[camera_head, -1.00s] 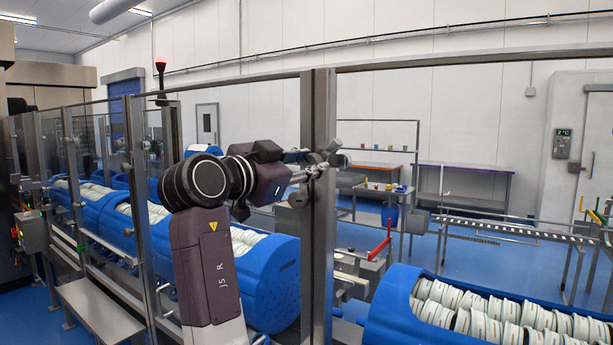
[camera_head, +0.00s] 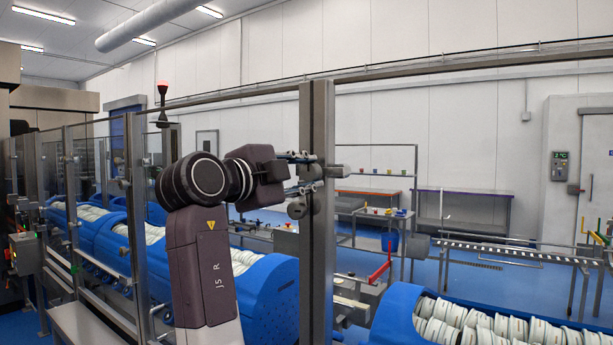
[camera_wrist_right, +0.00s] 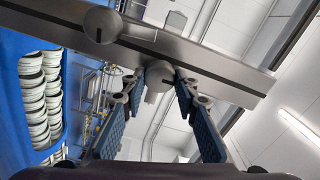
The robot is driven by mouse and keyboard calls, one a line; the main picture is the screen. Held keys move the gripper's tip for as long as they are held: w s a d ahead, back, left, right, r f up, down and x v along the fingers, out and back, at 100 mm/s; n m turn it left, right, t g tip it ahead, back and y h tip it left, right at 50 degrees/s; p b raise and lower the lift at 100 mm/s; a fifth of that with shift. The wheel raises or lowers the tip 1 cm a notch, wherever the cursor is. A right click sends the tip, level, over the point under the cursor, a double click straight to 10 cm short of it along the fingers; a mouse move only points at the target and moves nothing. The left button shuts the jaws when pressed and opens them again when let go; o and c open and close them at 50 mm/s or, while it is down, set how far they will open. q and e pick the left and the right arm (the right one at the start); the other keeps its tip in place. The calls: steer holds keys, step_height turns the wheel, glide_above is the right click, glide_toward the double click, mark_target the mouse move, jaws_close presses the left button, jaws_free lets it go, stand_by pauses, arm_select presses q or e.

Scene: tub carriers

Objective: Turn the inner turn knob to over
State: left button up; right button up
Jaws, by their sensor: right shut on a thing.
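My right gripper (camera_head: 312,172) is at the upper part of a grey metal post, its arm coming up from below. In the right wrist view the gripper's two blue-padded fingers (camera_wrist_right: 160,78) close on a round grey knob (camera_wrist_right: 160,66) on the post, which crosses the picture diagonally. The fingers hide part of this knob, and its setting cannot be read. A second round knob with a dark slot (camera_wrist_right: 100,25) sits on the same post, clear of the fingers. My left gripper is not in view.
The post (camera_head: 317,270) belongs to a glass-panelled guard frame with a long top rail (camera_head: 450,68). Blue tub carriers (camera_head: 262,300) with white rings stand behind it and at the lower right (camera_head: 400,320). A red-handled lever (camera_head: 380,268) stands right of the post.

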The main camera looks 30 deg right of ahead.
steer(key=shift+o, duration=0.2)
steer(key=shift+r+m, duration=0.2)
steer(key=shift+m, duration=0.2)
steer(key=o, duration=0.7)
steer(key=shift+o, duration=1.3)
steer(key=shift+w+d, duration=0.1)
steer(key=shift+o, duration=0.8)
steer(key=shift+w+d+f, duration=0.15)
steer(key=shift+w+f, duration=0.05)
steer(key=shift+s, duration=0.1)
steer(key=shift+s+a, duration=0.1)
steer(key=shift+a, duration=0.25)
steer(key=v, duration=0.6)
steer(key=shift+s+a, duration=0.15)
steer(key=shift+a, duration=0.2)
